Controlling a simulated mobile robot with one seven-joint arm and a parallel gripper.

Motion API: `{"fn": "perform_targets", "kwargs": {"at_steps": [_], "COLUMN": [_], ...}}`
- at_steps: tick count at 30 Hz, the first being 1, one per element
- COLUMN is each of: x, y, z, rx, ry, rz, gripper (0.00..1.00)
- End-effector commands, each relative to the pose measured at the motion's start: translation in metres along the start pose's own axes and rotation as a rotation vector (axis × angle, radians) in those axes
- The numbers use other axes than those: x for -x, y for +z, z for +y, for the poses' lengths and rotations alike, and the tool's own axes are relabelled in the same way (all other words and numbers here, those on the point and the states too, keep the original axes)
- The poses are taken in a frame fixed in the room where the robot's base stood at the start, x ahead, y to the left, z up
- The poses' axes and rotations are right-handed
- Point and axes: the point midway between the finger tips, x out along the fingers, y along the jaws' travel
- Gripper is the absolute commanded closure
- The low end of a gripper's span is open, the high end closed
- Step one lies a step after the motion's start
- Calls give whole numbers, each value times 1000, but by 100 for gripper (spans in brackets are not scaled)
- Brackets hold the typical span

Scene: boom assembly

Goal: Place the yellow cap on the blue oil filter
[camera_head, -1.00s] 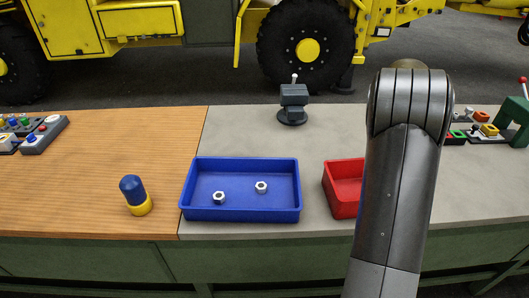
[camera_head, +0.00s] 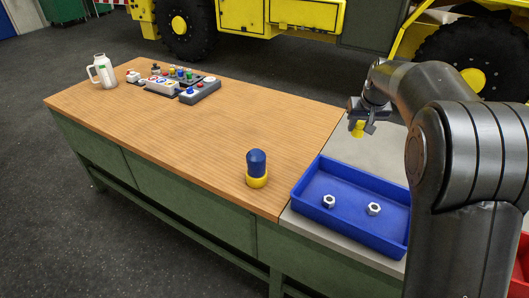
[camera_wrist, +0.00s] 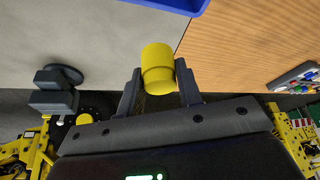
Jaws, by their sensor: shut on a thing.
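The blue oil filter (camera_head: 256,163) stands upright on the wooden part of the bench, with a yellow ring-like base (camera_head: 257,181) around its lower end. My gripper (camera_head: 361,122) is shut on the yellow cap (camera_head: 357,130) and holds it above the grey part of the bench, behind the blue tray and to the right of the filter. In the wrist view the yellow cap (camera_wrist: 158,68) sits between the two dark fingers (camera_wrist: 158,88). The filter does not show in the wrist view.
A blue tray (camera_head: 318,212) with two nuts stands right of the filter. Control boxes (camera_head: 196,92) and a white jug (camera_head: 102,70) stand at the bench's far left. The wood between them and the filter is clear. A dark vise-like tool (camera_wrist: 55,90) shows in the wrist view.

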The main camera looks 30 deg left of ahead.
Motion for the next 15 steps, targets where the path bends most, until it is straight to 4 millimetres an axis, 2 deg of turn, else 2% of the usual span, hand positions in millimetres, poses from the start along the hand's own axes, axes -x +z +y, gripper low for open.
{"fn": "perform_targets", "kwargs": {"at_steps": [1, 6, 10, 12, 15], "x": [4, 16, 24, 28, 30], "y": [-3, -2, 2, 4, 7], "z": [-32, -115, -161, -178, -193], "rx": [45, 164, 231, 255, 276], "ry": [-18, -63, -90, -99, -107], "rz": [2, 1, 2, 2, 1], "gripper": [89, 89, 89, 89, 89]}}
